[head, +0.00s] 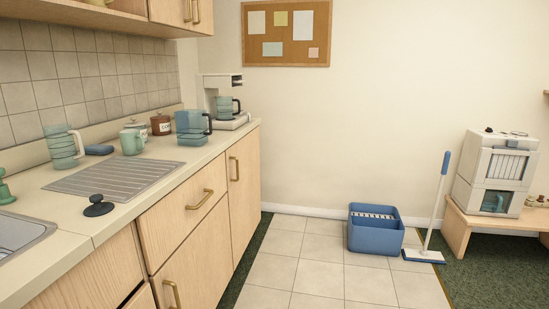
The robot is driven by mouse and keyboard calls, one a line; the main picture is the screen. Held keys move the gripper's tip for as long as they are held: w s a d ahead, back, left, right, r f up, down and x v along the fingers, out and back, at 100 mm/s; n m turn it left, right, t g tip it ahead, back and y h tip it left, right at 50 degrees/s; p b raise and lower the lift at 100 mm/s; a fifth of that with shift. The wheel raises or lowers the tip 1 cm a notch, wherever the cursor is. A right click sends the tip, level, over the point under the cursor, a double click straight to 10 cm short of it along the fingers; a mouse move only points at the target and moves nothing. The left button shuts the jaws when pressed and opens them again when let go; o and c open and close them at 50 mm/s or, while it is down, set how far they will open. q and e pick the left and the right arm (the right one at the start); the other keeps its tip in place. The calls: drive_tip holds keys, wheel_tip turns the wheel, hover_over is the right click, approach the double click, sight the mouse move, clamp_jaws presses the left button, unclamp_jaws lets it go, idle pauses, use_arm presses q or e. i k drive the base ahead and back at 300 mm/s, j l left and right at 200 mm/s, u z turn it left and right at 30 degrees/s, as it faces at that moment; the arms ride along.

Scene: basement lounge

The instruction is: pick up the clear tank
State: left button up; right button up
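Several see-through vessels stand on the counter at left, and I cannot tell for sure which one is the clear tank. A squarish, clear teal-tinted container (189,124) with a dark handle on its right stands upright near the counter's front edge. A taller ribbed clear jug (61,148) with a pale handle stands upright further left, near the tiled wall. A smaller clear jug (223,105) with a dark handle sits in the coffee maker (207,88). Neither of my grippers is in view.
A green mug (131,142), a brown jar (161,124) and a black plunger-like stopper (98,207) are on the counter (42,203). A blue bucket (375,238) and a squeegee mop (434,210) stand on the tiled floor (310,270). A white machine (487,185) sits on a low bench.

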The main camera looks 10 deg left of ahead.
sight(191, 128)
drive_tip(key=i+l+u, duration=0.1)
drive_tip(key=i, duration=1.25)
drive_tip(key=i+u, duration=0.5)
drive_tip(key=i+l+u, duration=0.2)
drive_tip(key=u, duration=0.25)
drive_tip(key=i, duration=0.1)
